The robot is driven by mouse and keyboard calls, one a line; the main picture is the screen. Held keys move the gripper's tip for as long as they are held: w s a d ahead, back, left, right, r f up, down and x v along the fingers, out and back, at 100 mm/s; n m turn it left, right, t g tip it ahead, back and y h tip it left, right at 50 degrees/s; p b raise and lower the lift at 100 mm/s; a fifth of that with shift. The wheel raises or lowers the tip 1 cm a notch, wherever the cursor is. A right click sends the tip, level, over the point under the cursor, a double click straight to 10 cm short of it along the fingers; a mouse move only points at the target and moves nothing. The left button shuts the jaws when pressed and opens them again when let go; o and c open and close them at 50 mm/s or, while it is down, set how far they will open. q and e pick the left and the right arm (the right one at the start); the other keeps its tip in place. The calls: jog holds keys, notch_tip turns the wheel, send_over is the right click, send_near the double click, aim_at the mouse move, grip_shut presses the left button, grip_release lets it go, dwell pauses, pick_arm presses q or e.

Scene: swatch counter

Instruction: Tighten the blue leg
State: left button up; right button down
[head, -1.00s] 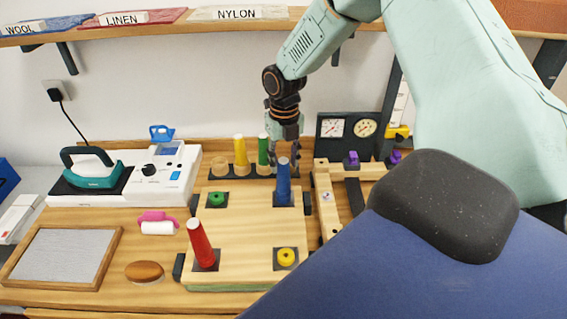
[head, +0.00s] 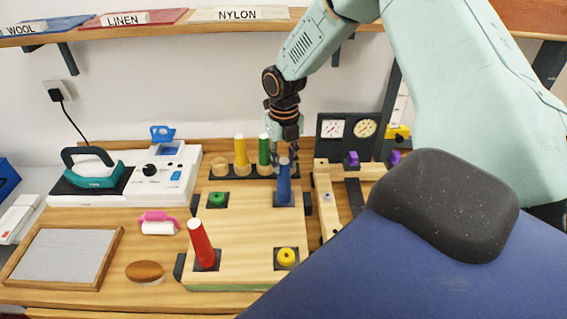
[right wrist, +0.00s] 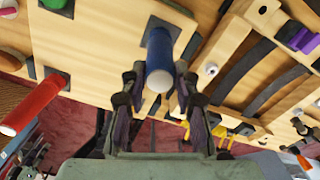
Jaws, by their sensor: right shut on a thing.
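The blue leg (head: 284,188) stands upright on the dark pad at the far right corner of the wooden board (head: 240,235). My right gripper (head: 285,155) reaches down from above and is shut on the top of the leg. In the right wrist view, the blue leg (right wrist: 160,50) is between the two fingers (right wrist: 160,82), its pale end facing the camera. How deep the leg sits in its socket is hidden. My left gripper is not in view.
A red leg (head: 200,245) leans at the near left corner. Green (head: 217,199) and yellow (head: 286,257) pieces sit at the other corners. A rack behind holds a yellow leg (head: 240,150) and a green leg (head: 264,150). A wooden frame with purple knobs (head: 353,158) stands at right.

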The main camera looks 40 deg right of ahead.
jog(key=shift+r+m+p, duration=0.2)
jog(key=shift+m+p, duration=0.45)
jog(key=shift+m, duration=0.55)
jog(key=m+p, duration=0.1)
jog(key=m, duration=0.2)
jog(key=shift+f, duration=0.1)
jog(key=m, duration=0.3)
jog(key=shift+d+f+m, duration=0.1)
jog(key=shift+m, duration=0.3)
jog(key=m, duration=0.4)
jog(key=shift+m, duration=0.4)
jog(key=c, duration=1.4)
grip_release()
jog(key=shift+o, duration=0.9)
jog(key=shift+d, duration=0.1)
